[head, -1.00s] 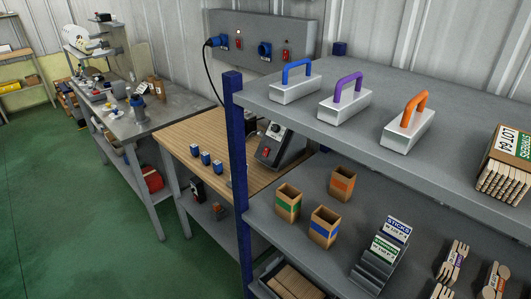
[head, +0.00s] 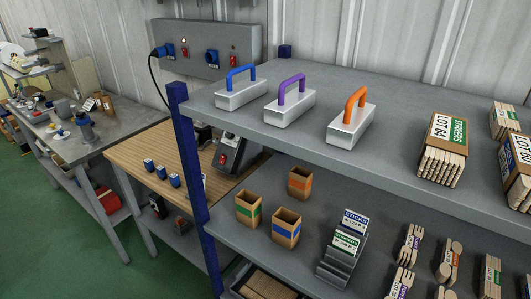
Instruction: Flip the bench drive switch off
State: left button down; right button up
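A grey panel (head: 222,40) on the back wall carries two red switches, one at left (head: 185,53) and one at right (head: 233,62). A small pale light (head: 184,40) shows above the left one. A blue plug (head: 160,51) with a black cable is at the panel's left end, and a blue socket (head: 211,57) sits between the switches. A dark grey machine (head: 231,151) on the wooden bench has another red switch (head: 222,159) on its sloped front. I cannot read which is the bench drive switch, or its position. Neither gripper is in view.
A grey shelf unit (head: 400,110) with a blue post (head: 190,170) stands in front of the wooden bench (head: 135,155). Handled metal blocks (head: 240,93), boxes and stick bundles fill it. A grey workbench (head: 60,125) is at left. Green floor (head: 40,240) is clear at lower left.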

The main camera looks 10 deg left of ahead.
aim_at(223, 158)
jog(key=j+z, duration=0.4)
jog(key=j, duration=0.3)
jog(key=j+z, duration=0.4)
jog(key=j, duration=0.35)
jog(key=k+j+z, duration=0.1)
jog(key=j+z, duration=0.35)
jog(key=j, duration=0.25)
jog(key=k+j, duration=0.1)
jog(key=j, duration=0.3)
jog(key=k+j, duration=0.1)
jog(key=j, duration=0.3)
